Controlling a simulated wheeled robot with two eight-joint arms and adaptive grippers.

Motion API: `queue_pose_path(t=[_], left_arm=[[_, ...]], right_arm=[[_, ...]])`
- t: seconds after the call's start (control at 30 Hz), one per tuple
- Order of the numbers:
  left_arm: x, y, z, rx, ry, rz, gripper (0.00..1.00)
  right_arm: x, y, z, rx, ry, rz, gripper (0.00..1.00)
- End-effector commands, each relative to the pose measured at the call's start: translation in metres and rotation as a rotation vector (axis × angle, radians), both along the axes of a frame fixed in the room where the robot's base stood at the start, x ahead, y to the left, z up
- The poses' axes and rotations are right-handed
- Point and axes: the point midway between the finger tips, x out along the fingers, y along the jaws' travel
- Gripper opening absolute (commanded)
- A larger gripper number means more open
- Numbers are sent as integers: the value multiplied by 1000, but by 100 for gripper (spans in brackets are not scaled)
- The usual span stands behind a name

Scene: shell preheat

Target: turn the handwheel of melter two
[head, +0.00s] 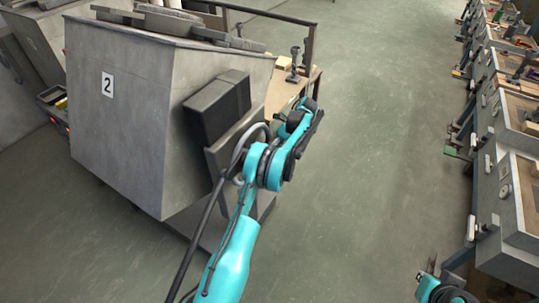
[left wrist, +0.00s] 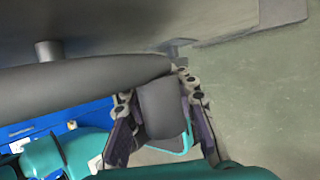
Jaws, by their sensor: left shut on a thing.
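Melter two (head: 125,140) is the large grey box with a "2" label, on the left of the head view. Its grey handwheel (head: 240,147) is on the side facing right, partly hidden by my left arm. In the left wrist view, the handwheel's thick rim (left wrist: 70,85) crosses the picture close to the melter wall. My left gripper (left wrist: 158,95) is shut on the handwheel, with a grey rounded part between its fingers. Its fingers are hard to make out in the head view. Part of my right arm (head: 440,290) shows at the bottom right; its fingers are not clear.
A wooden bench (head: 285,90) with a drill-like tool (head: 294,60) stands behind the melter, beside a dark railing (head: 310,45). Slabs (head: 165,25) lie on top of the melter. A row of grey stations (head: 510,190) lines the right edge. The floor between is clear.

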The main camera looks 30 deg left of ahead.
Motion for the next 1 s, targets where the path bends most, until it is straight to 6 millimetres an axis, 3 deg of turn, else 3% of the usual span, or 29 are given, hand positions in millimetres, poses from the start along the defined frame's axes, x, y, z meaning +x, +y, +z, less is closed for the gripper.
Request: queue_pose_path(t=[0.13, 0.17, 0.23, 0.63, 1.0], left_arm=[[2, -2, -5, -7, -8, -5, 0], [2, -2, -5, -7, -8, -5, 28], [2, -1, -5, -5, -7, -4, 46], [1, -1, 7, -2, -3, -2, 46], [0, -1, 77, -3, -1, 0, 46]], right_arm=[[0, 0, -1, 0, 0, 0, 0], [0, 0, -1, 0, 0, 0, 0], [0, 0, -1, 0, 0, 0, 0], [0, 0, 0, 0, 0, 0, 0], [0, 0, 0, 0, 0, 0, 0]])
